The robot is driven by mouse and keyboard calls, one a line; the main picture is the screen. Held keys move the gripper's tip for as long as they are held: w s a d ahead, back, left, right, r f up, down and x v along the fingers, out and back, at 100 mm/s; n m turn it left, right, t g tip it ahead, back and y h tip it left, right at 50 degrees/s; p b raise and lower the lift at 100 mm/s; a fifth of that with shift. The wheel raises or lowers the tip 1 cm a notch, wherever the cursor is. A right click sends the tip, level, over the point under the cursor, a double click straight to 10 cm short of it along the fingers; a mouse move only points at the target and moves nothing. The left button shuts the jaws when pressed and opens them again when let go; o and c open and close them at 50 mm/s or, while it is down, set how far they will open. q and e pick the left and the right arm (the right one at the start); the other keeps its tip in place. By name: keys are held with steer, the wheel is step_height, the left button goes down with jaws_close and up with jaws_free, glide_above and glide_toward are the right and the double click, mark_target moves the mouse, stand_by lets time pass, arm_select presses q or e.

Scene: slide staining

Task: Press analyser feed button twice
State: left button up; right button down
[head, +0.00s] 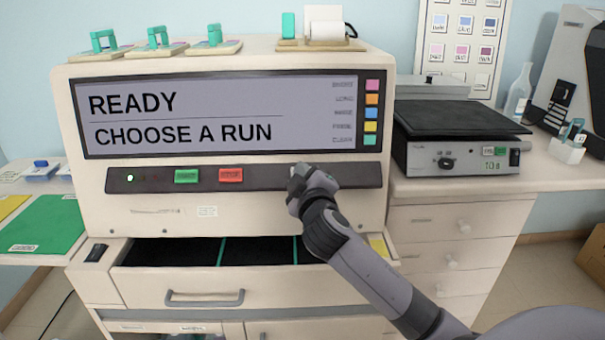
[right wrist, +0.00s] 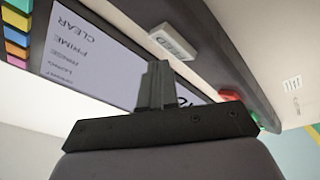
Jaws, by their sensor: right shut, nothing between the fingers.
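The analyser (head: 230,222) is a large cream machine whose screen (head: 215,115) reads "READY, CHOOSE A RUN". Below the screen is a dark button strip (head: 265,178) with a green button (head: 187,176) and a red button (head: 231,175). In the right wrist view, the pale rectangular feed button (right wrist: 173,43) is marked FEED, upside down. My right gripper (head: 298,174) is shut and empty in front of the strip, hiding most of the feed button in the head view. In the right wrist view its fingertips (right wrist: 156,66) are close to the button; contact cannot be told. My left gripper is not in view.
Colored squares (head: 371,113) line the screen's right side. Below the strip, an open drawer (head: 180,288) with dark compartments sticks out. A black-topped device (head: 455,118) stands on the bench at the right.

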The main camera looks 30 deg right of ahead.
steer(key=shift+w+d+f, duration=0.15)
steer(key=shift+w+f, duration=0.1)
steer(key=shift+w+d+f+b, duration=0.1)
steer(key=shift+w+f+b, duration=0.15)
steer(key=shift+b, duration=0.1)
stand_by(0.6)
steer(key=shift+s, duration=0.1)
steer(key=shift+s+a+r+p, duration=0.25)
steer(key=shift+s+r+p, duration=0.2)
steer(key=shift+r+p, duration=0.15)
steer(key=shift+f, duration=0.1)
steer(key=s+r+p, duration=0.1)
steer(key=s+a+r+p, duration=0.2)
steer(key=p, duration=0.1)
steer(key=shift+r, duration=0.3)
stand_by(0.9)
